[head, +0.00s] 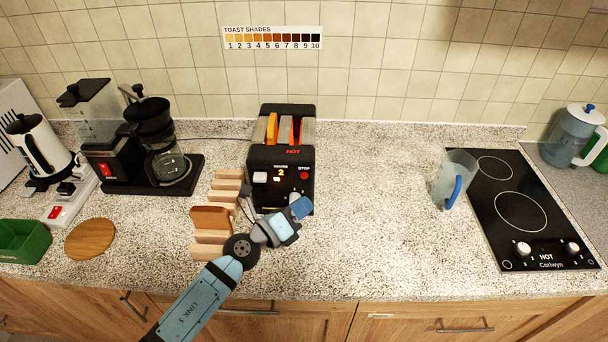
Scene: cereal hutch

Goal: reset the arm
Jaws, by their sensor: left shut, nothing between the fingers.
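My left arm comes in from the bottom of the head view. Its gripper (246,203) is shut and empty, in front of the black toaster, beside the wooden rack. One slot holds a slice of bread (272,128), and the other slot glows orange. The wooden rack (226,184) holds a brown slice of toast (211,218). My gripper partly hides the toaster's lower front, and I cannot tell whether they touch. My right gripper is not in view.
A coffee maker (152,130), white kettle (37,147), round wooden board (90,238) and green bin (22,241) stand left. A clear jug (453,177) stands by the black cooktop (520,210), marked hot, on the right. The counter between toaster and jug is clear.

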